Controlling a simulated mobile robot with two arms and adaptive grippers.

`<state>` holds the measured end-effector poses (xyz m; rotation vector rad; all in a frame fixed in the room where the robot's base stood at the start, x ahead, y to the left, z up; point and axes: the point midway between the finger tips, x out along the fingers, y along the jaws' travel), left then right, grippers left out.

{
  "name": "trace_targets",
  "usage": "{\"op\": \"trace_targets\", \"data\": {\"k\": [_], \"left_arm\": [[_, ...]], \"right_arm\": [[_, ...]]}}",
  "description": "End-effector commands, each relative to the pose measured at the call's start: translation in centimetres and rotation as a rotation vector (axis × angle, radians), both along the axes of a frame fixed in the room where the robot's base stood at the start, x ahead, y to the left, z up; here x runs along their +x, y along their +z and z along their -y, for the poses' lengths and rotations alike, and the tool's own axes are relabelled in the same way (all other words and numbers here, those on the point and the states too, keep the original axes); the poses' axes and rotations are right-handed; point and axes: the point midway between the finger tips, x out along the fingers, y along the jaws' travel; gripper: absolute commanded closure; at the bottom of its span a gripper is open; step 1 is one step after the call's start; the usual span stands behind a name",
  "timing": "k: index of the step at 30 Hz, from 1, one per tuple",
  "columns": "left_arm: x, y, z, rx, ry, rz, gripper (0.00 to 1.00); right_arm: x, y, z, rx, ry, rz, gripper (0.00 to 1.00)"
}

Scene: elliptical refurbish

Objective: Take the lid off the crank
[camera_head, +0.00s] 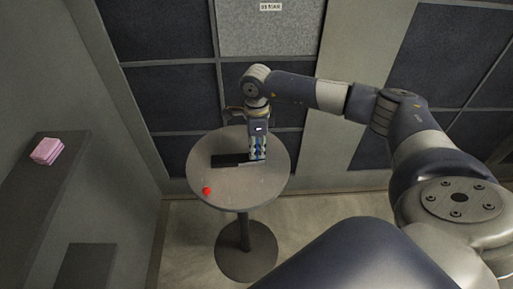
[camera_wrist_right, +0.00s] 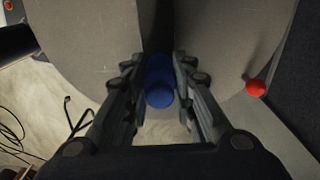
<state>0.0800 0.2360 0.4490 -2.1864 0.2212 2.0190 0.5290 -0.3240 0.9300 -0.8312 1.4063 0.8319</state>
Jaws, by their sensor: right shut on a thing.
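My right gripper (camera_head: 258,155) points down over the round grey table (camera_head: 225,187) in the head view. In the right wrist view its two fingers (camera_wrist_right: 160,100) are closed on a blue rounded piece (camera_wrist_right: 158,92), which sits between them. I cannot tell whether this blue piece is the lid or the crank itself. A red ball-like knob (camera_head: 207,191) is near the table's front left edge; it also shows at the right in the wrist view (camera_wrist_right: 256,88). My left gripper is not in view.
A dark flat strip (camera_head: 229,160) lies left of my right gripper on the tabletop. The table stands on one post with a round foot (camera_head: 246,252). A pink block (camera_head: 47,150) sits on a shelf (camera_head: 35,190) at the left. Panelled walls are close behind the table.

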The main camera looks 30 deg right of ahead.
Motion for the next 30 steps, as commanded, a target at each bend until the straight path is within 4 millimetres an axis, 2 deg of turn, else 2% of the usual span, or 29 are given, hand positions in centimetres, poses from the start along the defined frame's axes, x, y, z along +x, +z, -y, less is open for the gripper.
{"op": "trace_targets", "data": {"k": [4, 7, 15, 19, 26, 30], "left_arm": [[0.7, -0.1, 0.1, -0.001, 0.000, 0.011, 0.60], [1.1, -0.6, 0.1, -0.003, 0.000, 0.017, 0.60], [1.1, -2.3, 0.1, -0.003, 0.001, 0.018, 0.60], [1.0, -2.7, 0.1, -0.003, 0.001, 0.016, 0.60], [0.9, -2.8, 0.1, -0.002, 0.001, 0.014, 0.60], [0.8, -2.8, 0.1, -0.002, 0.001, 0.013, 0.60]], "right_arm": [[0.1, 0.4, 0.0, 0.000, -0.001, 0.002, 0.86], [0.1, 1.6, 0.0, 0.001, -0.001, 0.005, 0.86], [0.1, 6.9, 0.0, 0.000, 0.000, 0.004, 0.86], [0.1, 8.9, 0.0, 0.000, -0.001, 0.004, 0.86], [-0.1, 10.1, -0.1, -0.001, 0.010, 0.000, 0.86], [-0.6, 10.1, -1.2, -0.001, 0.131, 0.003, 0.86]]}}
